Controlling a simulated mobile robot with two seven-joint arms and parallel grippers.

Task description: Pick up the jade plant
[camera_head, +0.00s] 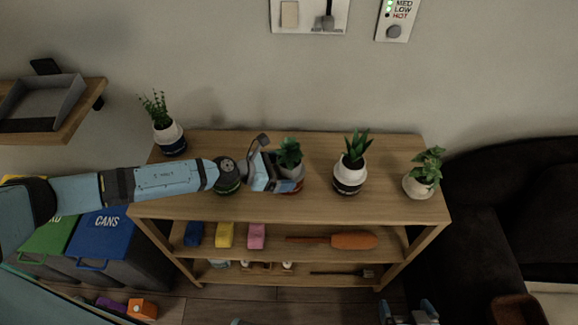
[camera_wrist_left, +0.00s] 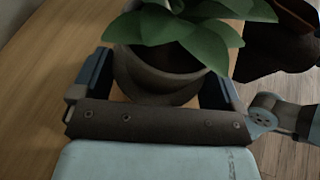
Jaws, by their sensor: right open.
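The plant between my left fingers, with broad green leaves in a grey pot, looks like the jade plant (camera_head: 289,152). It stands on the top of the wooden shelf unit (camera_head: 395,205). It also fills the upper middle of the left wrist view (camera_wrist_left: 160,80). My left gripper (camera_head: 278,178) reaches in from the left, its fingers on opposite sides of the pot and seemingly against it. The leaves hide part of the pot rim. My right gripper (camera_head: 408,312) is open and empty at the bottom edge, away from the shelf.
A fine-leaved plant (camera_head: 167,128) stands at the back left of the top. A spiky plant (camera_head: 351,164) and another leafy plant (camera_head: 422,175) stand to the right. A dark sofa (camera_head: 500,190) is at the right; bins (camera_head: 105,235) are at the left.

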